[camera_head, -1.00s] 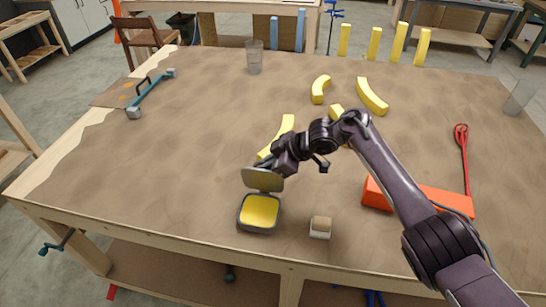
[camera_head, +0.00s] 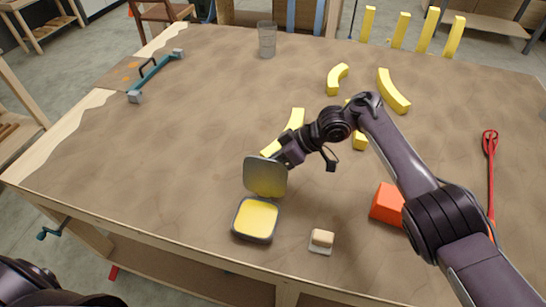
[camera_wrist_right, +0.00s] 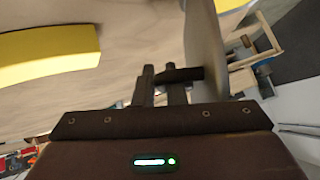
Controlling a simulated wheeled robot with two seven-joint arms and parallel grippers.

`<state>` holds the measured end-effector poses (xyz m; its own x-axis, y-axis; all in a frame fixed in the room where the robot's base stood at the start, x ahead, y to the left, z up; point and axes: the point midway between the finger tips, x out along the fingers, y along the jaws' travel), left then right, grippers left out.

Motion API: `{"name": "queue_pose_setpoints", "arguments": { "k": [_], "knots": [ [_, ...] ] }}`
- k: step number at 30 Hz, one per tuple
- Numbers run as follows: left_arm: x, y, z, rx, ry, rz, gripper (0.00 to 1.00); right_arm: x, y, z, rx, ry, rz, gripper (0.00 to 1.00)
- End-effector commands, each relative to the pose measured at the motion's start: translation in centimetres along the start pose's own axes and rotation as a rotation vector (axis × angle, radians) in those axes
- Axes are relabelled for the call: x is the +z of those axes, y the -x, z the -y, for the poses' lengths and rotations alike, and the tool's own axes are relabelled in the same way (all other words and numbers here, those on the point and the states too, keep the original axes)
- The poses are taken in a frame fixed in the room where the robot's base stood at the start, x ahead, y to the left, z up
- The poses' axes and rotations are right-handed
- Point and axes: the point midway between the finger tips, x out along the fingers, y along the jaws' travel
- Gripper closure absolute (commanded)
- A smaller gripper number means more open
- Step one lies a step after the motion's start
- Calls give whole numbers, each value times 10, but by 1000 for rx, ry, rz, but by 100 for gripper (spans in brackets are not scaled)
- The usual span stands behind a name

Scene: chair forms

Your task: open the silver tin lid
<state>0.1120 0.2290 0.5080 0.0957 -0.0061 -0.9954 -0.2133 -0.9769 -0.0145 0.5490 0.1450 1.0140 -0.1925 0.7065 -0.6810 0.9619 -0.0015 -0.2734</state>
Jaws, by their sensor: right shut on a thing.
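The silver tin (camera_head: 236,232) sits near the front edge of the table with its yellow inside facing up. Its grey lid (camera_head: 266,178) stands raised at the tin's back side, tilted backward. My right gripper (camera_head: 283,158) is behind the lid, at its upper edge. In the right wrist view the two dark fingers (camera_wrist_right: 164,88) are close together, against the lid (camera_wrist_right: 205,45), which shows nearly edge-on. The right gripper is shut on the lid; the exact contact is partly hidden. My left gripper is not in view.
A small cream-topped block (camera_head: 321,241) stands right of the tin. An orange-red block (camera_head: 386,203) lies under my right forearm. A yellow bar (camera_head: 297,119) lies behind the gripper; more yellow pieces lie farther back. A glass (camera_head: 267,40) stands at the far edge. The table's left side is mostly clear.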

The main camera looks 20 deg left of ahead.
Motion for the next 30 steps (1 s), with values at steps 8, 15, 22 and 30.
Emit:
{"name": "queue_pose_setpoints", "arguments": {
  "k": [8,15,22,30],
  "knots": [
    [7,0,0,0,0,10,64,0,0,1,-5,-2,0,100],
    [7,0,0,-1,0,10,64,0,0,1,-5,-2,0,69],
    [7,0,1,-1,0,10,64,0,0,1,-4,-1,-1,68],
    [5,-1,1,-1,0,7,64,0,25,0,-1,1,-2,68]
  ]
}}
